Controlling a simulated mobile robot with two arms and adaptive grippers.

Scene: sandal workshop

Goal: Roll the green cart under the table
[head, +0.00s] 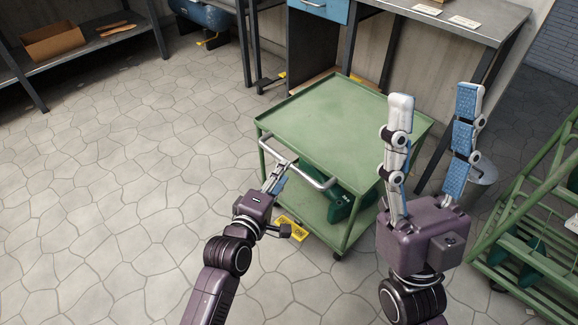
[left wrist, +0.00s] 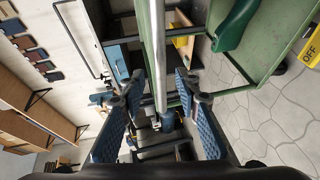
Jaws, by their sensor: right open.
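The green cart (head: 330,115) stands in front of the grey workbench table (head: 465,22), with an empty top tray. A green object (head: 340,205) sits on its lower shelf. Its light metal handle bar (head: 312,176) faces me. My left gripper (head: 275,176) is at the left part of this bar. In the left wrist view, the bar (left wrist: 153,50) runs between the two blue-padded fingers (left wrist: 159,80), with gaps on both sides. My right gripper (head: 437,95) is open and empty, its fingers pointing up in front of the cart's right side.
A green rack (head: 530,220) stands close on the right, and a grey bucket (head: 478,180) is behind my right gripper. A blue drawer (head: 325,8) hangs under the bench. A yellow lettered plate (head: 291,228) is low by the cart. The floor (head: 130,150) on the left is clear.

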